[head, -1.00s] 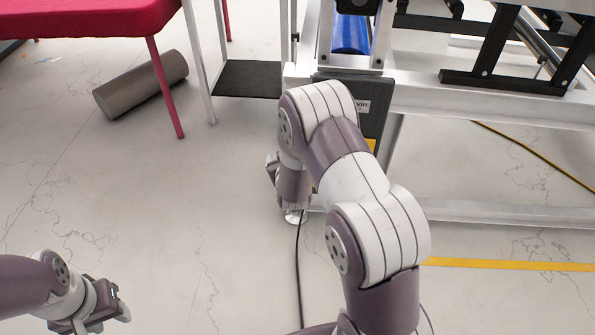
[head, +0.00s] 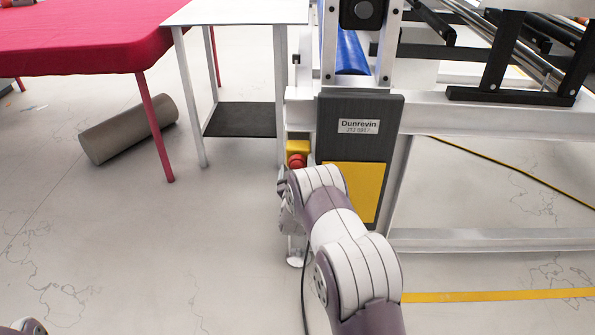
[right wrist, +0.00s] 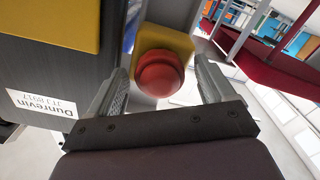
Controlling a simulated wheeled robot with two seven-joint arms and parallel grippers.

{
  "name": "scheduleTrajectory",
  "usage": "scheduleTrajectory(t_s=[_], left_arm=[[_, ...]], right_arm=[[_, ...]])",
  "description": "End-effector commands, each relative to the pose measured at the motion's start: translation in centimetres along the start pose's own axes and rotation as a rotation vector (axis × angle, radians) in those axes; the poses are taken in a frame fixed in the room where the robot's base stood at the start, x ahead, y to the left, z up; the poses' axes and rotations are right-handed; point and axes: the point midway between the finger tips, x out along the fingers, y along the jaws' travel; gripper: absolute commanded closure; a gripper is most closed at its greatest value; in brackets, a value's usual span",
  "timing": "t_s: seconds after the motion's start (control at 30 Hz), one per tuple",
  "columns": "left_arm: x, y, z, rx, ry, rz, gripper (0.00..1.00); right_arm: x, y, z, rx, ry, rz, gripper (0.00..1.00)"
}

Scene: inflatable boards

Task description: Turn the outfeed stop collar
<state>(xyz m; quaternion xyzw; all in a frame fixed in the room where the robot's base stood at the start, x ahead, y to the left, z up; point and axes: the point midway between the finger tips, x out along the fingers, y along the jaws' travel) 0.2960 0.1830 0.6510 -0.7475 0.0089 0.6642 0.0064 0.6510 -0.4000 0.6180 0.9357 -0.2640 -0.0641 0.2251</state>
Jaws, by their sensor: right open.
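The outfeed stop is a red round knob (head: 297,162) on a yellow box (head: 298,147) at the left side of the machine's grey front panel. In the right wrist view the red knob (right wrist: 161,75) sits on its yellow base (right wrist: 172,43), between and just beyond the fingers. My right gripper (right wrist: 160,82) is open, one finger to each side of the knob, with no clear contact. In the head view my right arm mostly hides this gripper. A sliver of my left arm's end (head: 25,327) shows at the bottom left corner; its fingers cannot be made out.
The grey panel (head: 357,152) with a "Dunrevin" label and a yellow plate stands right of the knob. White machine frame (head: 470,115) runs right. A white side table (head: 235,12), red-covered table (head: 85,40) and grey roll (head: 130,130) are at left. A dark cable hangs below.

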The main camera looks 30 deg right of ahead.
Motion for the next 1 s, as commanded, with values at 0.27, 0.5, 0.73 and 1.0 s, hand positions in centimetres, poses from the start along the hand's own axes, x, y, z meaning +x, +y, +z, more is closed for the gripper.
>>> scheduleTrajectory(t_s=[0.27, 0.5, 0.73, 1.0], left_arm=[[-0.03, 0.0, 0.0, 0.0, 0.0, 0.0, 0.57], [-0.02, 0.0, -0.01, 0.0, 0.0, 0.0, 0.57], [0.11, 0.0, 0.01, 0.0, 0.0, 0.0, 0.57], [0.47, 0.0, 0.05, 0.0, 0.0, 0.0, 0.57]], right_arm=[[0.04, 0.03, -0.07, 0.0, 0.0, 0.0, 0.37], [0.03, 0.02, -0.06, 0.001, 0.001, 0.0, 0.74], [0.03, 0.0, -0.06, 0.052, 0.001, 0.0, 0.74], [0.03, -0.02, -0.05, 0.227, 0.002, 0.0, 0.74]])
